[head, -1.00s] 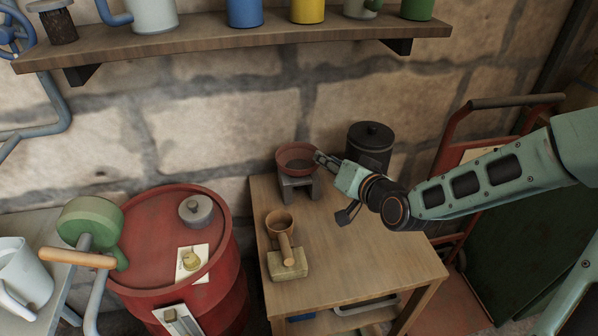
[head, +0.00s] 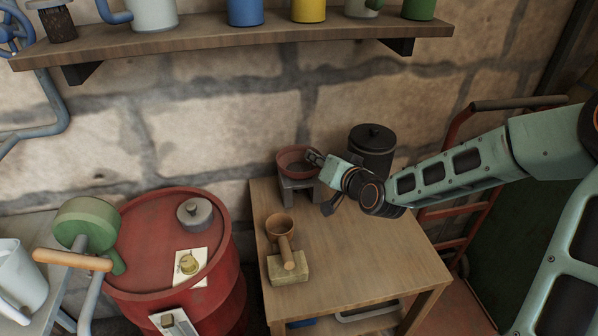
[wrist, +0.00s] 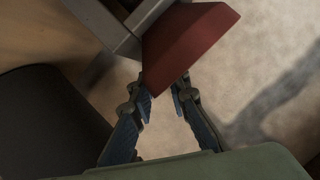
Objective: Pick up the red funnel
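The red funnel (head: 291,168) sits on a small grey stand (head: 294,190) at the back left of the wooden table. Its wide bowl faces up. My gripper (head: 314,157) is at the funnel's right rim in the head view. In the wrist view, the funnel's red side (wrist: 186,42) reaches down to the fingertips of my gripper (wrist: 164,88). The fingers are apart with a gap between them, and the funnel's lower edge is at that gap. I cannot tell whether both fingers touch it. The grey stand (wrist: 118,22) shows beside the funnel.
A black lidded canister (head: 371,150) stands close behind my gripper. A red drum (head: 160,240) is left of the table. The table's right part is clear.

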